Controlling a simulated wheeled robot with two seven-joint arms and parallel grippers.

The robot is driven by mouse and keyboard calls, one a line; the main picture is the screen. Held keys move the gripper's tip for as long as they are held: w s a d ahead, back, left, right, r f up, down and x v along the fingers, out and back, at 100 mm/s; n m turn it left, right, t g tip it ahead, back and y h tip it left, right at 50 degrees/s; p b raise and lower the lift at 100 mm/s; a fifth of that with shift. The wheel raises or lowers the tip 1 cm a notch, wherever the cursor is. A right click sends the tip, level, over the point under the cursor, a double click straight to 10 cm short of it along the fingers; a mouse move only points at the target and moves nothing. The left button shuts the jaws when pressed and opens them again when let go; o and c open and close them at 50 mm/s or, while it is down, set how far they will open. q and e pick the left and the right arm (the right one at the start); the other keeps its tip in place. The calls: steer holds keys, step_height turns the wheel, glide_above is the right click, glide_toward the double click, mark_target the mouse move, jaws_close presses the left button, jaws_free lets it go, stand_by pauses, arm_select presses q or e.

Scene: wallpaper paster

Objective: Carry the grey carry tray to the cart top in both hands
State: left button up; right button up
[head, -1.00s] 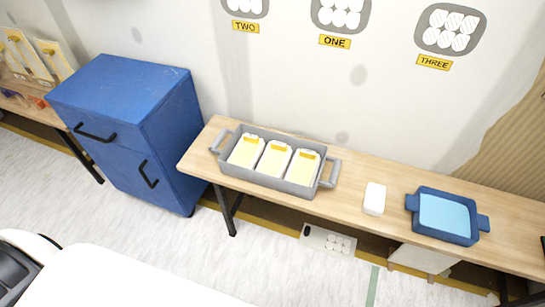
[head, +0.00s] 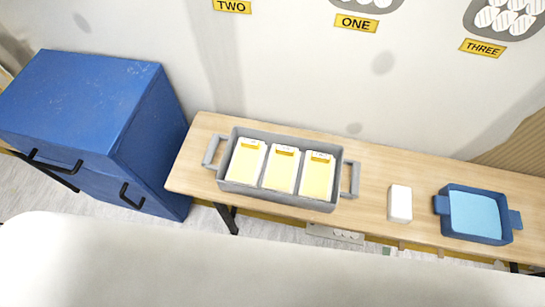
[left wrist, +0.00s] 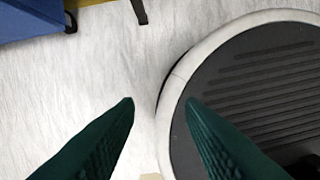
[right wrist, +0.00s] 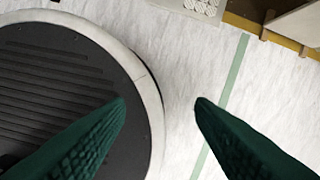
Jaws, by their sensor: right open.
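The grey carry tray (head: 228,187) sits on the wooden bench in the head view, with a handle at its left end and one at its right end. It holds three white and yellow packs (head: 282,170) side by side. My left gripper (left wrist: 160,102) is open and empty in the left wrist view, above the floor and my round base. My right gripper (right wrist: 160,102) is open and empty in the right wrist view, also above the floor and base. Neither gripper shows in the head view, and neither touches the tray. I cannot tell which surface is the cart top.
A blue cabinet (head: 85,95) stands left of the bench (head: 375,170). A white block (head: 400,204) and a blue tray (head: 474,214) with a light blue inside sit right of the grey tray. Signs hang on the wall behind. Bare bench lies between the grey tray and white block.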

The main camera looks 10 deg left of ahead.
arm_select(q)
steer(key=w+r+b, duration=0.2)
steer(key=w+r, duration=0.3)
steer(key=w, duration=0.2)
arm_select(e)
steer(key=w+a+r, duration=0.2)
steer(key=w+r, duration=0.3)
steer(key=w, duration=0.2)
arm_select(q)
step_height(320, 180, up, 29)
steer(key=n+t+y+b, duration=0.1)
steer(key=t+y+b, duration=0.15)
steer(key=b, duration=0.25)
glide_above(209, 158)
steer(key=s, duration=0.3)
steer(key=shift+s+d+f+t+h, duration=0.15)
steer(key=shift+d+t+h, duration=0.1)
steer(key=shift+d+t, duration=0.15)
arm_select(e)
step_height(209, 158, up, 29)
steer(key=m+g+y, duration=0.1)
steer(key=m+y, duration=0.1)
steer(key=m, duration=0.1)
glide_above(353, 176)
steer(key=w+d, duration=0.1)
steer(key=d, duration=0.2)
steer(key=shift+w+f, duration=0.1)
